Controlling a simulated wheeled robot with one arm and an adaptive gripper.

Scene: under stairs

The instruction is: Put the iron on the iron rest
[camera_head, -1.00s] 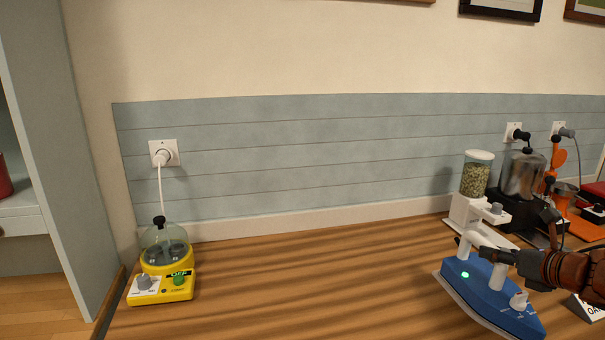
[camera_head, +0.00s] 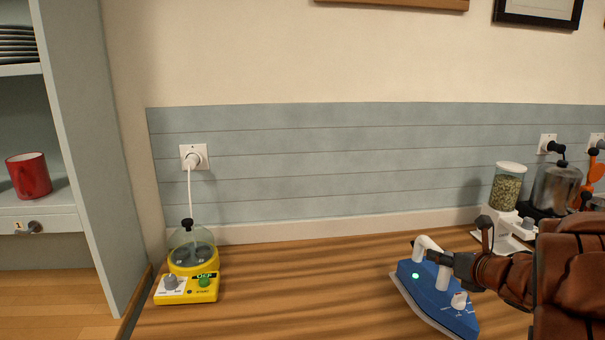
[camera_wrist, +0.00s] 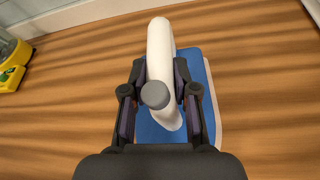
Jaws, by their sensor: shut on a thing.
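The blue iron (camera_head: 436,301) has a white handle, a green light and a pale soleplate. It is at the right of the head view, low over or on the wooden counter; I cannot tell whether it touches. My gripper (camera_head: 432,256) is shut on its white handle. In the wrist view both fingers of my gripper (camera_wrist: 162,88) flank the white handle, and the blue body of the iron (camera_wrist: 196,70) shows beneath, partly hidden by the gripper. I cannot make out an iron rest in either current view.
A yellow appliance with a clear dome (camera_head: 187,285) stands at the counter's left, plugged into the wall. A dispenser (camera_head: 507,187) and a dark-based machine (camera_head: 556,188) stand at the right back. The counter (camera_head: 300,285) between is clear. A shelf unit holds a red mug (camera_head: 29,175).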

